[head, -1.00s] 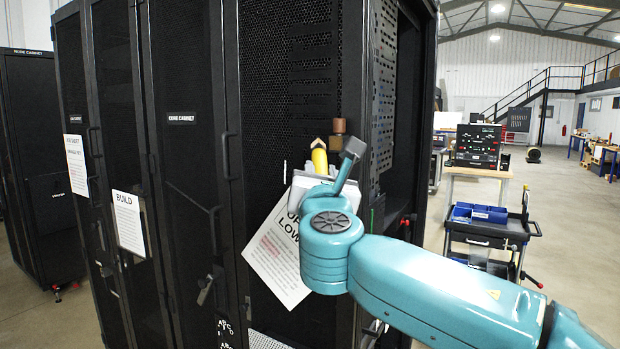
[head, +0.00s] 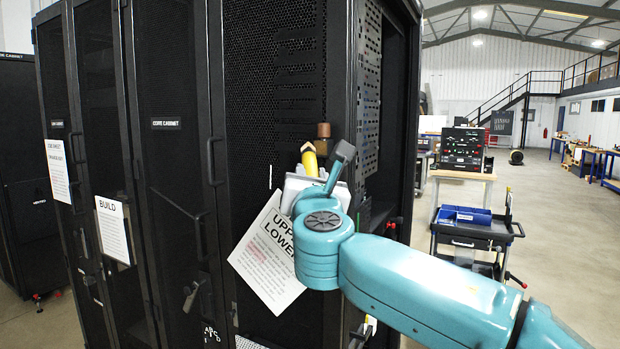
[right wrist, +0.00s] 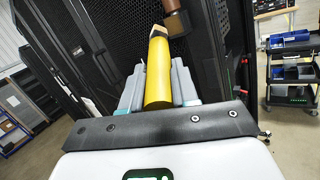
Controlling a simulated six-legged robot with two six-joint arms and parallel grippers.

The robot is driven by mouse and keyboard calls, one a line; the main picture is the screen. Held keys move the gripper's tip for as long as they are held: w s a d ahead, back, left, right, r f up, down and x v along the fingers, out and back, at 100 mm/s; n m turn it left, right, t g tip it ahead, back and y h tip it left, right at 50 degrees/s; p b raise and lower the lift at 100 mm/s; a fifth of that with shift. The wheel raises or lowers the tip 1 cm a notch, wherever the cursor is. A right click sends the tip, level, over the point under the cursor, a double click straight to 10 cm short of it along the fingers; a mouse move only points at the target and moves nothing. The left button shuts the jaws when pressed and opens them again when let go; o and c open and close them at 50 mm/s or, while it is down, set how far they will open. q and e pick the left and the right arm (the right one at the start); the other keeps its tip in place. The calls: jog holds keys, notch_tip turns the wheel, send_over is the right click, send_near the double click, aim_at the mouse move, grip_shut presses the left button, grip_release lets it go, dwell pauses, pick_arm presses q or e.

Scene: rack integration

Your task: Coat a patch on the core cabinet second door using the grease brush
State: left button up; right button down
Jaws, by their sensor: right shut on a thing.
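My right gripper (head: 310,172) is shut on the yellow-handled grease brush (head: 309,158), held up in front of the black perforated door. In the right wrist view, the brush's yellow handle (right wrist: 158,68) stands out between the fingers (right wrist: 159,86), with a pale tan end. The core cabinet (head: 172,180) is black, with its name label near the top of a mesh door. A brown block-like piece (head: 323,131) shows just above the brush; it also shows in the right wrist view (right wrist: 177,20). I cannot tell whether the brush touches the door. My left gripper is out of view.
A paper sheet reading UPPER LOWER (head: 262,262) hangs behind my right gripper. A BUILD sheet (head: 112,228) is on a door to the left. A tool cart (head: 470,232) with blue bins stands right, with open floor beyond.

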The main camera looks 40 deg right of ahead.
jog(key=shift+w+d, duration=0.15)
jog(key=shift+d, duration=0.25)
jog(key=shift+s+d+b, duration=0.6)
jog(key=shift+s+d, duration=0.1)
jog(key=shift+s, duration=1.2)
jog(key=shift+w+a+p, duration=0.1)
jog(key=shift+w+a, duration=0.15)
jog(key=shift+w, duration=0.4)
jog(key=shift+w+a+p, duration=0.15)
jog(key=shift+w+a, duration=0.05)
jog(key=shift+w, duration=0.45)
jog(key=shift+w+a+p, duration=0.1)
jog(key=shift+w+a, duration=0.15)
jog(key=shift+w, duration=0.4)
